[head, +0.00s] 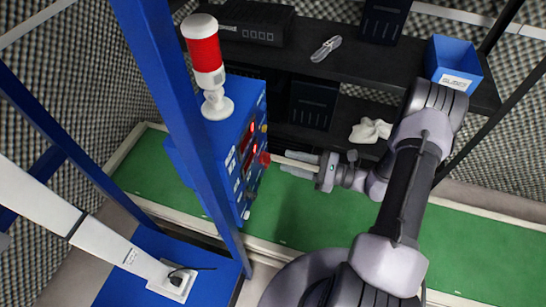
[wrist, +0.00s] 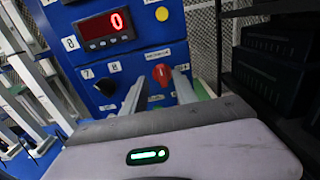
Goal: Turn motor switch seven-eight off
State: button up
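The blue control panel (head: 240,150) stands left of centre in the head view. In the wrist view a black switch (wrist: 105,86) sits below small labels "7" and "8". A red rotary switch (wrist: 162,74) is to its right, under a white label I cannot read; it also shows in the head view (head: 265,158). My gripper (wrist: 160,75) is open, its two fingers pointing at the panel with the red switch between their tips. The black switch lies left of the left finger. I cannot tell whether either finger touches the red switch, or the black switch's exact setting.
A display (wrist: 108,28) on the panel reads 0, with a yellow button (wrist: 162,14) beside it. A red and white beacon (head: 205,60) stands on top. A dark shelf (head: 330,65) with a blue bin (head: 453,65) is behind. Blue frame posts stand left of the panel.

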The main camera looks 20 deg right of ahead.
aim_at(270, 156)
jog(key=x, duration=0.6)
jog(key=shift+b, duration=0.4)
grip_shut()
